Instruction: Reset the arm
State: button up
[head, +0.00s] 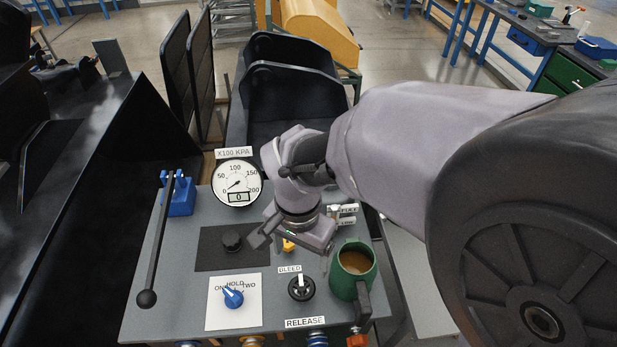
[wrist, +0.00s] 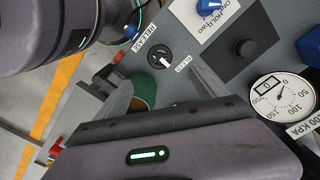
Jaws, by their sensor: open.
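My gripper (head: 292,246) is over the right half of the grey control panel (head: 190,255), above and behind the bleed knob (head: 301,287). Its two fingers are apart with nothing between them, also in the wrist view (wrist: 160,88). A small yellow part (head: 289,245) shows partly hidden below it. The round gauge (head: 237,183) has a small display reading 0. The blue selector knob (head: 233,298) sits on a white plate marked ON, HOLD and TWO. A black knob (head: 232,241) sits on a dark plate. My arm hides part of the panel's right side.
A green mug (head: 345,285) of brown liquid stands close to the right of my gripper. A black ball-ended lever (head: 147,298) rises on the left. Several coloured couplers line the front edge, including a blue one (head: 317,340). Black bins (head: 290,100) stand behind.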

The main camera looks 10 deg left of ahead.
notch_tip(320, 180, up, 4)
jog(key=shift+f+p, duration=0.25)
jog(key=shift+p, duration=0.15)
jog(key=s+d+r+t+y, duration=0.1)
jog(key=s+d+r+t, duration=0.2)
jog(key=d+r, duration=0.2)
jog(key=s+d+r+t+y, duration=0.1)
jog(key=d+r, duration=0.4)
jog(key=d, duration=0.6)
jog(key=s+t+b, duration=0.1)
jog(key=s, duration=0.1)
jog(key=shift+s+t, duration=0.35)
jog(key=shift+t, duration=0.05)
jog(key=shift+r, duration=0.1)
